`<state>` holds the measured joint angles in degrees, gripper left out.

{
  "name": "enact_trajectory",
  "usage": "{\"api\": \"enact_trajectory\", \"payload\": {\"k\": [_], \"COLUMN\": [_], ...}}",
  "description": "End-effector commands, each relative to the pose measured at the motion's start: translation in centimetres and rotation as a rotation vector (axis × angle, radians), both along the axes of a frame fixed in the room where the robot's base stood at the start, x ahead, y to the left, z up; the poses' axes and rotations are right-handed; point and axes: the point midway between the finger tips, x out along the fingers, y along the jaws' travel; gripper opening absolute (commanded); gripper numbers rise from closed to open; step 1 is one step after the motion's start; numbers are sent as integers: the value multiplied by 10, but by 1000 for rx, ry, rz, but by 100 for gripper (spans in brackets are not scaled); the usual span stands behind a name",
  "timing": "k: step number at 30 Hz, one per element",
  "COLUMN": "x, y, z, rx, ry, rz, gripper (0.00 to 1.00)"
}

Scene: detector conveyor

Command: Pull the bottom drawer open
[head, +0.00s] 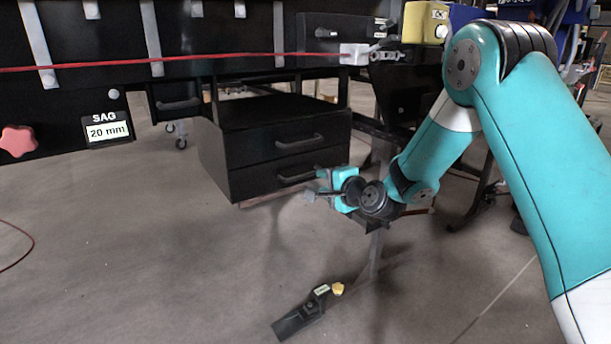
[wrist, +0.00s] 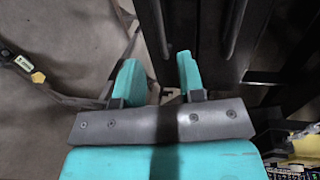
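The black drawer cabinet stands under the bench in the head view. Its bottom drawer (head: 262,183) looks shut, with its front level with the upper drawer (head: 258,146). The bottom drawer's dark bar handle (head: 297,178) shows just left of my gripper (head: 320,185). In the wrist view my gripper (wrist: 160,75) is open, its two teal fingers apart with nothing held between them. A handle bar (wrist: 153,25), likely the bottom drawer's, ends near the gap between the fingertips. I cannot tell whether the fingers straddle it or touch it.
A second handle bar (wrist: 236,28) runs parallel on the right in the wrist view. A dark floor-level piece with a yellow part (head: 308,313) lies in front of the cabinet. A red cord (head: 180,62) crosses above.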

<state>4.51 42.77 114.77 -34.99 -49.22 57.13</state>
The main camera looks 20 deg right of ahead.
Motion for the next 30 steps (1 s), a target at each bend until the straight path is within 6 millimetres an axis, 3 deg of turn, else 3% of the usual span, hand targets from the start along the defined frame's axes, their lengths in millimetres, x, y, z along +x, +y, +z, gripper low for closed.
{"api": "enact_trajectory", "payload": {"k": [6,12,18,26,30], "x": [47,76,88,89,89], "y": [16,26,29,29,29], "z": [-12,-19,-20,-20,-20], "rx": [-1,-1,0,0,0], "ry": [-1,0,0,1,1], "rz": [2,2,0,0,0], "gripper": [36,36,36,36,6]}}
